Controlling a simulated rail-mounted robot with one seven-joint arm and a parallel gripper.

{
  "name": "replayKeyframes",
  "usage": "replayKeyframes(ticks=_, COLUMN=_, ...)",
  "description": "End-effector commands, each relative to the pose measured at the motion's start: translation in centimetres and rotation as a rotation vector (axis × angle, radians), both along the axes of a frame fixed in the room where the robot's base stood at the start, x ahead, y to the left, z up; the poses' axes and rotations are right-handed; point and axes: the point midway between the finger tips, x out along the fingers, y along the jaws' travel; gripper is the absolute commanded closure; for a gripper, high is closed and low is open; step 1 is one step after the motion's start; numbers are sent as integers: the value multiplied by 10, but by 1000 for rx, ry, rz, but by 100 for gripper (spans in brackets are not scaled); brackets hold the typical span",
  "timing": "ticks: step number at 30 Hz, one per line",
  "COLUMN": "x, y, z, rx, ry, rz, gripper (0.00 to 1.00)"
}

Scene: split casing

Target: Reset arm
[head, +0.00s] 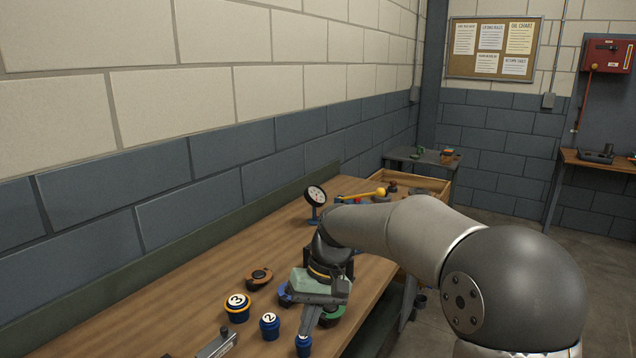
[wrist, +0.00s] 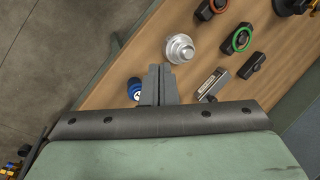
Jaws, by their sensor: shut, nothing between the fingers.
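My gripper (head: 306,328) is over the near part of the wooden bench in the head view, its fingers pointing down. In the wrist view its fingers (wrist: 158,72) are together with nothing between them. A small blue cap (head: 303,346) shows just below the fingertips in the head view. A blue cap (wrist: 135,88) also shows beside the fingers in the wrist view, partly hidden. I cannot tell whether the fingers touch it. My forearm hides part of the bench behind the gripper.
Blue caps marked 3 (head: 237,307) and 2 (head: 270,325) stand left of my gripper. An orange-ringed part (head: 259,277) and a green-ringed part (head: 332,314) lie near. A dial gauge (head: 316,195) stands farther back by the wall. A silver stepped part (wrist: 179,48) shows in the wrist view.

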Motion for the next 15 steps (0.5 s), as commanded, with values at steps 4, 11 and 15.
replayKeyframes(ticks=4, x=-69, y=-64, z=1, rx=-150, ry=-82, rz=-99, gripper=100)
replayKeyframes(ticks=11, x=-172, y=-140, z=-21, rx=-271, ry=-173, rz=-234, gripper=100)
replayKeyframes(ticks=15, x=-211, y=-160, z=-37, rx=-293, ry=-200, rz=-277, gripper=100)
